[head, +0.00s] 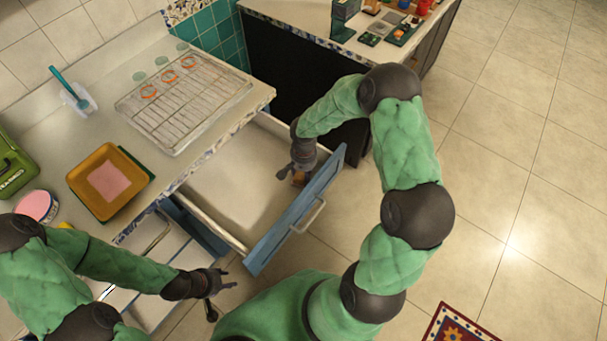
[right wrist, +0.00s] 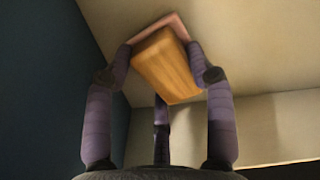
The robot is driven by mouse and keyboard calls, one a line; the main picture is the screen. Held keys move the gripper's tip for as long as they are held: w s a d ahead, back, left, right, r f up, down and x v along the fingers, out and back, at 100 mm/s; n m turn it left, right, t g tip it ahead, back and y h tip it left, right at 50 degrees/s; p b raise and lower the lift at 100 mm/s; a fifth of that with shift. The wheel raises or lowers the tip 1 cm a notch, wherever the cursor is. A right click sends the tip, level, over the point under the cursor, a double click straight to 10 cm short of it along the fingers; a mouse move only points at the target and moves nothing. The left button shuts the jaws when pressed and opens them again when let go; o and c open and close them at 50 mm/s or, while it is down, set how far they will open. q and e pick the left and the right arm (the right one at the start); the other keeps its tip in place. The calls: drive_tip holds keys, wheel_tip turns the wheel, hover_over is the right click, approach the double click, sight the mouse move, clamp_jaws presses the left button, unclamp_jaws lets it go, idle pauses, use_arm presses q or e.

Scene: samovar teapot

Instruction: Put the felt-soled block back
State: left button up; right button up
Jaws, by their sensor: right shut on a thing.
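The felt-soled block (right wrist: 165,66) is a wooden block with a pinkish sole, seen in the right wrist view. My right gripper (right wrist: 166,75) is shut on it, with fingers on both sides. In the head view, my right gripper (head: 300,172) is inside the open drawer (head: 222,196), near its right end and the blue drawer front (head: 298,212). Only a small brown part of the block (head: 299,178) shows there. In the wrist view the sole is close to a pale surface; I cannot tell if it touches. My left gripper (head: 222,285) appears open and empty, above the floor near the lower drawers.
The drawer looks otherwise empty. On the left counter are a drying rack (head: 185,100), an orange tray (head: 108,182), a pink-topped tub (head: 37,206), a green box (head: 14,165) and a blue-handled brush (head: 68,87). A second counter (head: 300,12) with several small items stands behind.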

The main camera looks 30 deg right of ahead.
drive_tip(key=shift+f, duration=0.15)
drive_tip(key=o, duration=1.2)
drive_tip(key=shift+r, duration=0.2)
wheel_tip(320, 180, up, 12)
drive_tip(key=p, duration=0.4)
